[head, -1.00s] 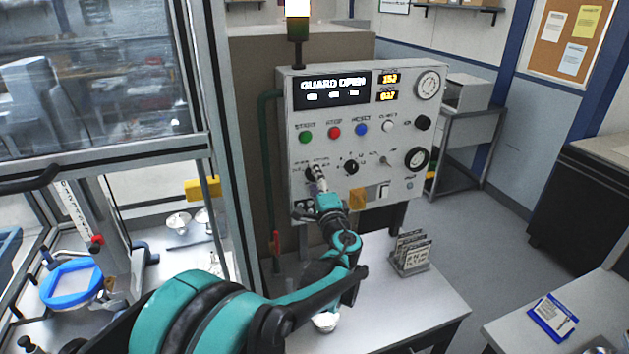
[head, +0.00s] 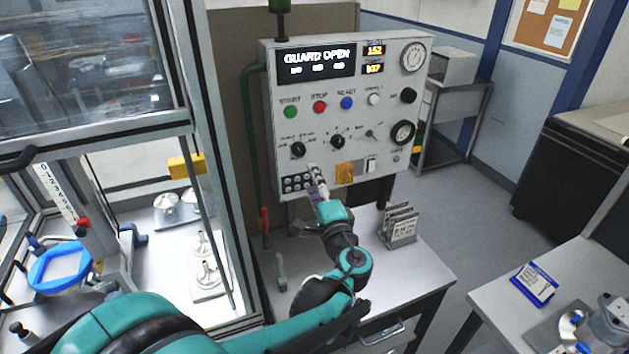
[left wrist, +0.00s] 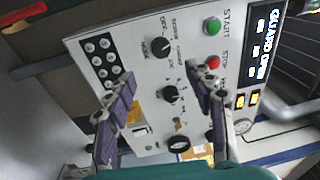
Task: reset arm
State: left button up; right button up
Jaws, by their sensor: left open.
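My left arm reaches in from the left in the head view. Its gripper (head: 316,185) is in front of the lower left of the control panel (head: 385,105), close to a black keypad (head: 296,182). In the left wrist view the two fingers stand apart with nothing between them, so the gripper (left wrist: 165,110) is open and empty. The panel face (left wrist: 185,60) lies beyond the fingers with its knobs in sight. The display (head: 316,62) reads GUARD OPEN. A black selector knob (head: 298,150) sits above the gripper. My right gripper is not in view.
A glazed enclosure (head: 90,130) with a blue ring fixture (head: 60,266) stands at the left. A rack of cards (head: 399,226) stands on the table (head: 415,275) right of my arm. A green pipe (head: 250,150) runs along the panel's left side.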

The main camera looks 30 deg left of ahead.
pick_arm(q)
jog(key=s+f+n+g+h+b, duration=0.4)
jog(key=s+f+n+g+h, duration=0.15)
jog(key=s+f, duration=0.75)
jog(key=s+d+f+n+h+b, duration=0.1)
jog(key=s+d+f+n+h, duration=0.1)
jog(key=s+d+f+h, duration=0.1)
jog(key=s+d+f+n+h+b, duration=0.1)
jog(key=s+d+f+h+b, duration=0.1)
jog(key=s+d+f+h, duration=0.2)
jog(key=d+f+h, duration=0.1)
jog(key=d+f, duration=0.2)
jog(key=d, duration=0.3)
jog(key=shift+f+n+g, duration=0.35)
jog(key=shift+f, duration=0.05)
